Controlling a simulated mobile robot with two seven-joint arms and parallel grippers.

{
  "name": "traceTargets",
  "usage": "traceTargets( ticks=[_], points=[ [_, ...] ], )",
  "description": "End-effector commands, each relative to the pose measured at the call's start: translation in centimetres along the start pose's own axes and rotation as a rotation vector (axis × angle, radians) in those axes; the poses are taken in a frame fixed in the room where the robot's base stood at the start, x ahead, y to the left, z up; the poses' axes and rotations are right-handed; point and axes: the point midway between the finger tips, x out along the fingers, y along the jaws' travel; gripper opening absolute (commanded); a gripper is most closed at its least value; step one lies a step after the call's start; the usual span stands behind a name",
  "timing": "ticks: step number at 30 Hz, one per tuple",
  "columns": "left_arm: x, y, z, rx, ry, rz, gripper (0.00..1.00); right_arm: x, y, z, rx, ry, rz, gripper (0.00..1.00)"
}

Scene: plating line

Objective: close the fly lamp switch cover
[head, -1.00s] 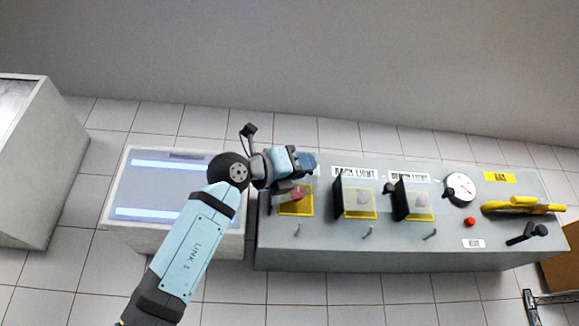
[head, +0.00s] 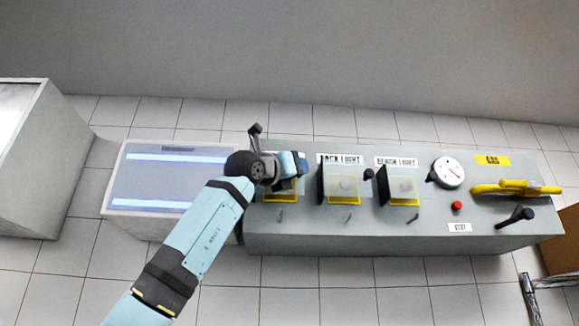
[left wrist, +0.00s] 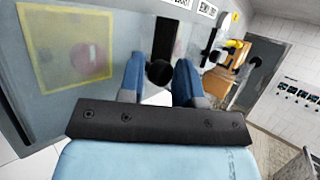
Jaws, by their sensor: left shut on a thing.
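A grey panel carries a row of yellow-framed switches with clear covers. My left gripper (head: 299,164) is at the leftmost switch cover (head: 281,198), over the upper part of its yellow frame. Its label is hidden by my gripper, so I cannot read whether it is the fly lamp one. In the left wrist view, the blue fingers are shut on a black knob (left wrist: 159,73). A yellow square with a blurred red switch (left wrist: 88,56) shows through a clear sheet at the left there. The cover's exact angle is unclear. My right gripper is out of view.
Two more covered switches, the middle one (head: 344,203) and the right one (head: 401,203), have dark upright sides. Further right are a dial (head: 449,172), red button (head: 457,205), yellow handle (head: 515,188) and black lever (head: 517,217). A light-topped box (head: 165,183) stands left.

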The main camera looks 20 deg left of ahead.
Motion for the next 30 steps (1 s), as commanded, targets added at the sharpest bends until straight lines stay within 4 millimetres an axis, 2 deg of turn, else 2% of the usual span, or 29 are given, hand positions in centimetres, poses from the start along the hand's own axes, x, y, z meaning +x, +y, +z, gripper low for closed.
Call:
traceTargets(
  ticks=[1,17,18,20,30],
  points=[
    [0.26,-0.55,-0.13,0.003,0.000,-0.002,0.00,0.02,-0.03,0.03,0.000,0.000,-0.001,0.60],
    [0.50,-0.28,-0.07,0.010,-0.002,0.014,0.00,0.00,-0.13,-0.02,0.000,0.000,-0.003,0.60],
    [0.50,-0.27,-0.07,0.010,-0.002,0.014,0.40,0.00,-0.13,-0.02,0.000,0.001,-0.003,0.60],
    [0.49,-0.24,-0.07,0.010,-0.002,0.015,0.51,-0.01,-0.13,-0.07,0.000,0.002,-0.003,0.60],
    [0.47,-0.03,-0.02,0.011,-0.003,0.018,0.51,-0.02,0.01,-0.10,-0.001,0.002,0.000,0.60]
  ],
)
